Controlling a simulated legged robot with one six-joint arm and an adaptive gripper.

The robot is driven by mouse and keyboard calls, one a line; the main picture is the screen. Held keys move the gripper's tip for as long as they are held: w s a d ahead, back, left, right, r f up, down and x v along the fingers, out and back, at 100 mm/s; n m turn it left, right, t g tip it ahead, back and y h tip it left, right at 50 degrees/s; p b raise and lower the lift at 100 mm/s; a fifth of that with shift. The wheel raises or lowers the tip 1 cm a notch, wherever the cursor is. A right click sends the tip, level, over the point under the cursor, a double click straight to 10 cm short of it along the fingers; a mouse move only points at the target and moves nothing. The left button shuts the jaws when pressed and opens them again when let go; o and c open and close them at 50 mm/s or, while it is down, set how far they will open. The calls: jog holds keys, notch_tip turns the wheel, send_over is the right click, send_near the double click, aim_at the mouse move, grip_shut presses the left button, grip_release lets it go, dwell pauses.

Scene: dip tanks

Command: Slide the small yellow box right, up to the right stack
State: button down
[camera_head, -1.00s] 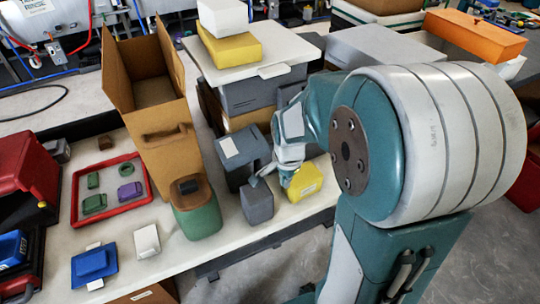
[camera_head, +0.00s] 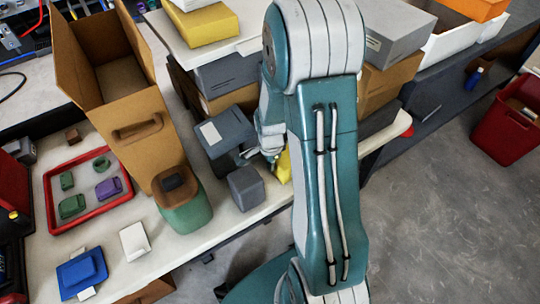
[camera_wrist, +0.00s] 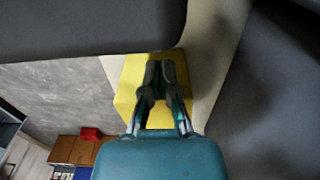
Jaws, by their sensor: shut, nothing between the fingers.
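The small yellow box (camera_head: 284,167) is on the light table near its front edge, mostly hidden behind my arm in the head view. It also shows in the wrist view (camera_wrist: 128,84), under and around my fingers. My gripper (camera_wrist: 160,68) is shut with nothing between its fingers, its tips over the yellow box; I cannot tell if they touch it. In the head view my gripper (camera_head: 268,152) is partly hidden by my arm. The right stack, a grey box (camera_head: 396,38) on brown boxes (camera_head: 378,88), stands right of my arm, its left side hidden.
A grey cube (camera_head: 246,187) and a dark grey canister (camera_head: 225,132) stand just left of my gripper. The left stack (camera_head: 228,72) carries a white board and a larger yellow box (camera_head: 202,25). A green canister (camera_head: 184,208) stands further left. Dark grey surfaces crowd the wrist view.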

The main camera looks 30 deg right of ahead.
jog(key=shift+f, duration=1.1)
jog(key=d, duration=1.5)
jog(key=shift+w+d, duration=0.25)
jog(key=shift+d, duration=0.05)
jog(key=shift+a, duration=0.1)
